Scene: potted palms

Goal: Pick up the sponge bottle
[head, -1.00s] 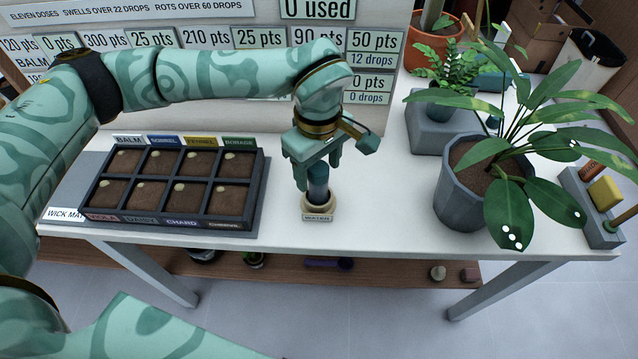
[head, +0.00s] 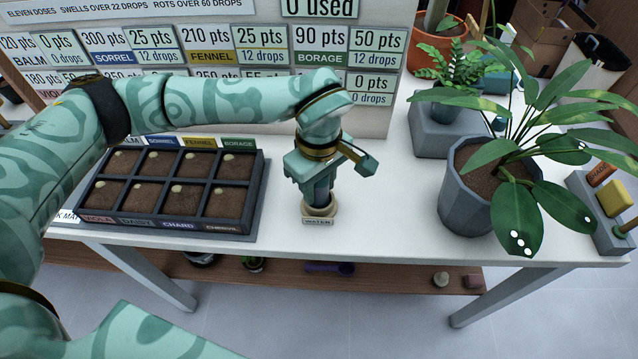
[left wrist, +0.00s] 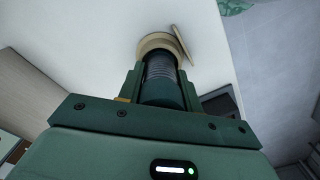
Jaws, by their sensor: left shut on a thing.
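A dark teal bottle (left wrist: 162,85) with a ribbed section stands in a beige ring holder (head: 320,211) with a label reading WATER at the table's front. The holder also shows in the left wrist view (left wrist: 158,43). My left gripper (head: 318,196) points down over the holder and is shut on the bottle, with a finger on each side of it. In the head view the gripper hides most of the bottle. I cannot read any sponge marking on it. My right gripper is not in view.
A dark seed tray (head: 252,205) of soil cells stands left of the holder. A grey pot (head: 464,205) with a broad-leaved plant stands to the right. A caddy (head: 597,220) with a yellow block (head: 613,199) is at the far right. A points board (head: 385,90) stands behind.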

